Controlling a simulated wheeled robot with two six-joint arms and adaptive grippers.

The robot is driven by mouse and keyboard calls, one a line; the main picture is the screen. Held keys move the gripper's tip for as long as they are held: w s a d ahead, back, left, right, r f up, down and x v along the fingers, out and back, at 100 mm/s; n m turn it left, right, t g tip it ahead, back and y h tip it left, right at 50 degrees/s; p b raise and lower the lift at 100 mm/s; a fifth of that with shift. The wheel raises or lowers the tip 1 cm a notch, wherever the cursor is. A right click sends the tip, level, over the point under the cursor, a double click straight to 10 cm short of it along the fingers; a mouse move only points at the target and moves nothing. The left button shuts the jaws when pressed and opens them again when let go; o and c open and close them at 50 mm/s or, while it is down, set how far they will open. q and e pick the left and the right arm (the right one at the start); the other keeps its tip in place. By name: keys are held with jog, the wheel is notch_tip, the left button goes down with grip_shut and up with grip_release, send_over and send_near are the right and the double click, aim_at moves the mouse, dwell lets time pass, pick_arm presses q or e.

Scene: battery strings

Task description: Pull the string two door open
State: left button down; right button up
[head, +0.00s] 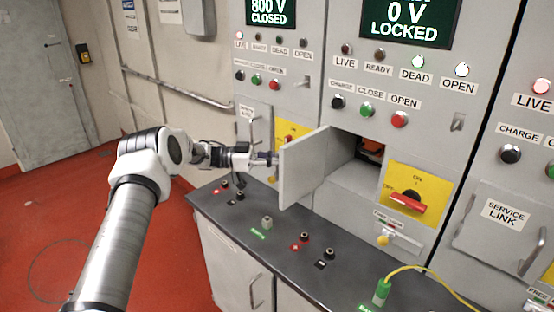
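The string two door (303,168) is a small grey panel standing swung out from the middle cabinet, hinged side away from the opening's right edge. The compartment (371,149) behind it is uncovered and shows a dark inside with some orange-red. My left gripper (265,159) is at the outer face of the door, on its left side. Its fingertips are small and partly hidden by the door edge, and the door handle does not show, so I cannot tell whether it holds anything. My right gripper is not in view.
A yellow plate with a red rotary switch (408,200) is right of the compartment. The middle screen (409,20) reads 0 V LOCKED. A dark ledge (284,262) below carries several terminals and a green plug (381,292) with a yellow cable. Red floor is clear at left.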

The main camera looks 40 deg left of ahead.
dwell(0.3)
pick_arm(q)
jog(key=c, duration=1.2)
grip_release()
jog(key=v, duration=1.2)
